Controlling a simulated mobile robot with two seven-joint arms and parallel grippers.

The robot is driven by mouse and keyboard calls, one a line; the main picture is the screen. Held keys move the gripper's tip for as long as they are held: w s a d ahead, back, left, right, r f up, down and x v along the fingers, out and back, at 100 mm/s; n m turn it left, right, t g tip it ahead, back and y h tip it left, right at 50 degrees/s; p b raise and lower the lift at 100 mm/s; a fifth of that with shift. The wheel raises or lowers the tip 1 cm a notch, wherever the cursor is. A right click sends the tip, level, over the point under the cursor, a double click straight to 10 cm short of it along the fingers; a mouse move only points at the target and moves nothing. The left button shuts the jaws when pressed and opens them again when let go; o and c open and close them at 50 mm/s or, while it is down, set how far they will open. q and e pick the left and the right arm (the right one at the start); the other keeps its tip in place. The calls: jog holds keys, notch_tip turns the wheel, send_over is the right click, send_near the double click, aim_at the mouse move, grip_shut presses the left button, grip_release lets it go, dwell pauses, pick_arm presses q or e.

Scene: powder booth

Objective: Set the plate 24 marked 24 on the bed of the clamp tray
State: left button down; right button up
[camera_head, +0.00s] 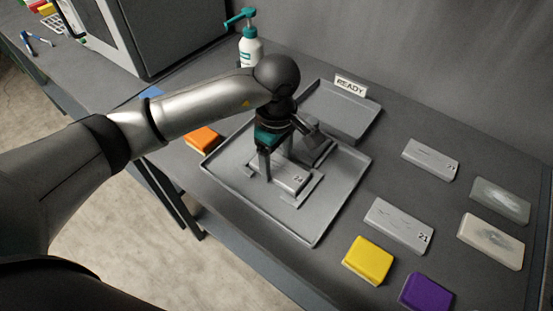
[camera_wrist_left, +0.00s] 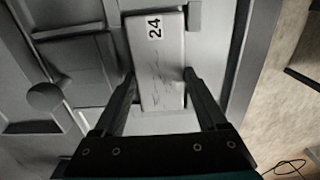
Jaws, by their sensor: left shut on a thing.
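Plate 24 (camera_head: 289,179) is a flat light-grey plate, low over the raised bed (camera_head: 301,202) of the clamp tray (camera_head: 326,221). I cannot tell whether it touches the bed. My left gripper (camera_head: 281,171) points down and is shut on the plate's two long sides. In the left wrist view the plate (camera_wrist_left: 158,62) lies between the fingers of my gripper (camera_wrist_left: 160,78), its "24" near the far end. The dark clamp (camera_head: 316,148) stands beside the plate and is partly hidden by my gripper. My right gripper is not in view.
Behind is a smaller tray (camera_head: 335,112) with a READY sign (camera_head: 351,86). Other grey plates (camera_head: 398,226) (camera_head: 430,160), pale pads (camera_head: 490,241), and yellow (camera_head: 368,260) and purple (camera_head: 426,292) blocks lie right. An orange block (camera_head: 203,139) and pump bottle (camera_head: 250,50) stand left and behind.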

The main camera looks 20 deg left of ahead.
pick_arm(q)
jog(key=shift+f, duration=0.1)
dwell(0.6)
grip_release()
